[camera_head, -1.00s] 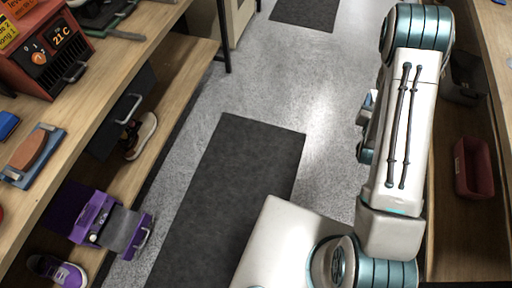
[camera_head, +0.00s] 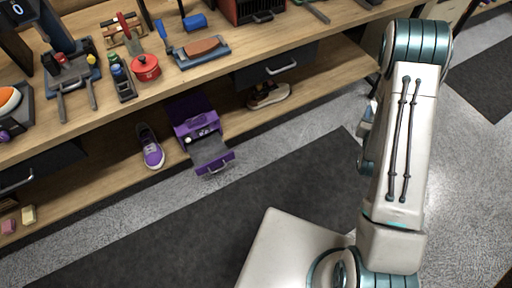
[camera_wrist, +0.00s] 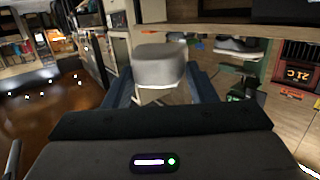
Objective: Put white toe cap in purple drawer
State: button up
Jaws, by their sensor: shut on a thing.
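The white toe cap (camera_wrist: 158,62) shows in the wrist view as a rounded pale-grey piece between the two dark blue fingers of my gripper (camera_wrist: 161,82), which is shut on it. The head view does not clearly show my gripper or the cap. The purple drawer (camera_head: 213,166) is pulled out of a small purple cabinet (camera_head: 190,115) on the lower shelf.
A purple sneaker (camera_head: 151,149) stands left of the cabinet, and another shoe (camera_head: 268,95) stands to its right. Tools and a red pot (camera_head: 146,68) crowd the worktop above. A dark mat (camera_head: 170,235) lies on clear floor before the shelf.

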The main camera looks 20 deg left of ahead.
aim_at(207, 151)
jog(key=u, duration=1.45)
